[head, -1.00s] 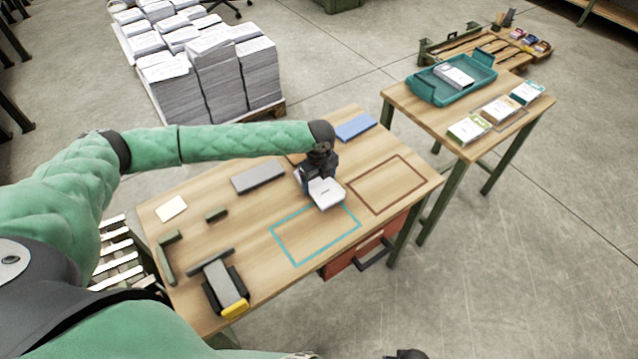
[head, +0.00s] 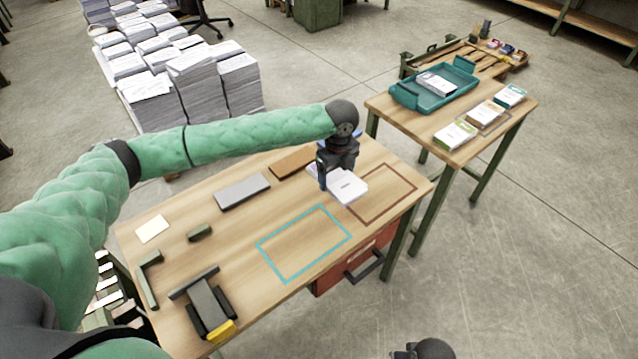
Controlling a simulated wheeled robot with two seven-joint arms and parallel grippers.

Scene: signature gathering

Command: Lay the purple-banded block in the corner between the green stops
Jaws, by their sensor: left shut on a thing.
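My left gripper (head: 338,180) is shut on a white paper block (head: 348,188) and holds it over the near-left edge of the brown outlined rectangle. A faint purple tint shows at the block's left side; most of the band is hidden by the gripper. The green stops are at the left of the table: an L-shaped one (head: 148,281) and a short bar (head: 199,233). The corner area between them is bare wood. A dark part of my right arm shows at the bottom edge; its fingers cannot be made out.
The brown outline (head: 389,208) and a teal outline (head: 284,273) are marked on the table. A grey slab (head: 242,190), an orange-brown slab (head: 293,162), a cream card (head: 152,229) and a dark holder with a yellow end (head: 208,308) lie around. A side table holds a teal tray (head: 405,97).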

